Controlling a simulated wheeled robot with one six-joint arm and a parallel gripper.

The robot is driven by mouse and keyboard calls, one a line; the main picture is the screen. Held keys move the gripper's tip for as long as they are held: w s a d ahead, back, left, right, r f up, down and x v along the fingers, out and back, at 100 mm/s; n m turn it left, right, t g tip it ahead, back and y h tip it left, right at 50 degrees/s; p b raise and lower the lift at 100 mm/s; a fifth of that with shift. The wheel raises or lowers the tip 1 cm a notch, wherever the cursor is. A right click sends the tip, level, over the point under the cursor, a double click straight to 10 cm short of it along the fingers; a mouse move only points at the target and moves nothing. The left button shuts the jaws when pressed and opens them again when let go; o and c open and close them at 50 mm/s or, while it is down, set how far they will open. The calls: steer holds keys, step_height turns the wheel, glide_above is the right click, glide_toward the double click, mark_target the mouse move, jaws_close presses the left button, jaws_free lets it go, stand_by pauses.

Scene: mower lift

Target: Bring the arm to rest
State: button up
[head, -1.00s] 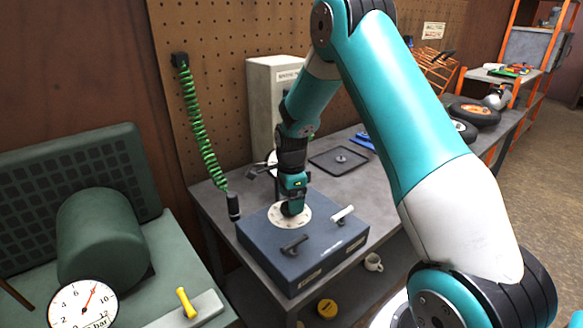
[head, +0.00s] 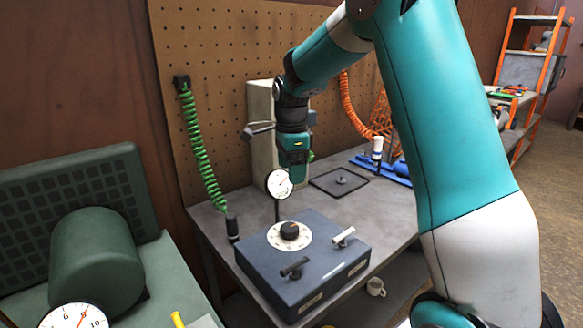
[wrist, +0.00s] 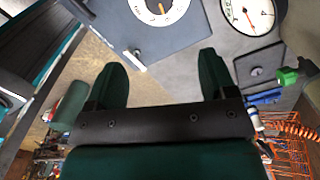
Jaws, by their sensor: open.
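My gripper (head: 296,172) hangs in the air above the blue-grey control box in the head view, apart from it. In the wrist view my gripper (wrist: 160,75) shows its two dark green fingers spread wide with nothing between them. The control box (head: 318,268) sits on the grey workbench (head: 372,212). A dark lever (head: 294,267) and a white-tipped lever (head: 344,236) are on the box top. The dial also shows in the wrist view (wrist: 172,14).
A round gauge (head: 279,184) on a post stands behind the box, close to my gripper. A grey cabinet (head: 262,150) and a pegboard (head: 215,60) are behind. A green coiled hose (head: 198,140) hangs left; an orange one (head: 349,110) hangs right. A green compressor (head: 95,260) is at left.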

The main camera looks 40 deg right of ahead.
stand_by(0.3)
steer(key=s+a+r+n+y, duration=0.2)
steer(key=s+a+r+n, duration=0.2)
steer(key=s+a+n, duration=1)
steer(key=s+a+n+y, duration=0.2)
steer(key=s+a+n, duration=0.8)
steer(key=s+n, duration=0.4)
steer(key=shift+a+n, duration=0.3)
steer(key=shift+n, duration=0.1)
